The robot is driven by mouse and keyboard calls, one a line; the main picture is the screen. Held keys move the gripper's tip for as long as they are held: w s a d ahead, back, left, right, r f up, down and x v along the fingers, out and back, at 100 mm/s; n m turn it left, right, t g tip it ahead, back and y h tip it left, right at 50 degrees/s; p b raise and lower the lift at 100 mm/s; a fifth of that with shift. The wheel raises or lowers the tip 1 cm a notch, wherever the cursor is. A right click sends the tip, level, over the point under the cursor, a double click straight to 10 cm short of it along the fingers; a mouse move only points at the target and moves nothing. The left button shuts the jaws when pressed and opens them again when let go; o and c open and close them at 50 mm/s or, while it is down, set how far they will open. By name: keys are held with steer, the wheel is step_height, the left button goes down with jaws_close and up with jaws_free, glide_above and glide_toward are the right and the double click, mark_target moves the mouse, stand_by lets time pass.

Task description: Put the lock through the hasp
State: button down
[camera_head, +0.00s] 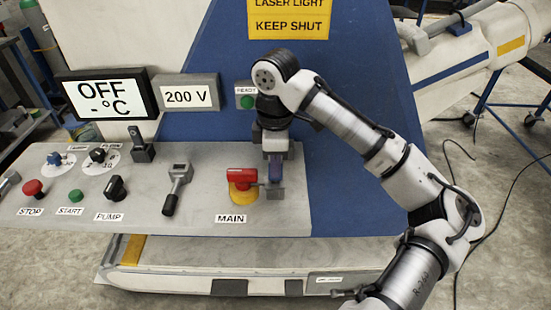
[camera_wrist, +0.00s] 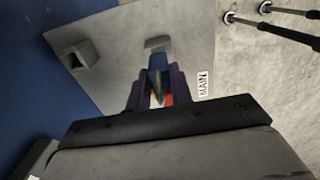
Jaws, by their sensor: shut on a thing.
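The MAIN switch has a red handle (camera_head: 241,175) on a yellow round base (camera_head: 242,193), near the right end of the grey sloping panel. My gripper (camera_head: 275,178) points down just right of the red handle; its fingers also show in the wrist view (camera_wrist: 157,88). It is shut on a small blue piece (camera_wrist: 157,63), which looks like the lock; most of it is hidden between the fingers. A small grey piece (camera_head: 273,193) sits at the fingertips beside the switch, probably the hasp. I cannot tell whether the lock passes through it.
A grey hollow block (camera_wrist: 80,55) stands on the panel (camera_wrist: 115,30) away from the fingers. A grey lever (camera_head: 177,190) and a black PUMP knob (camera_head: 116,188) are further left. The blue housing (camera_head: 340,170) rises behind and right of the panel.

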steer(key=shift+f, duration=0.55)
steer(key=c, duration=1.2)
jaws_free()
steer(key=shift+o, duration=0.2)
step_height(320, 180, up, 14)
steer(key=b, duration=0.1)
steer(key=shift+f, duration=0.15)
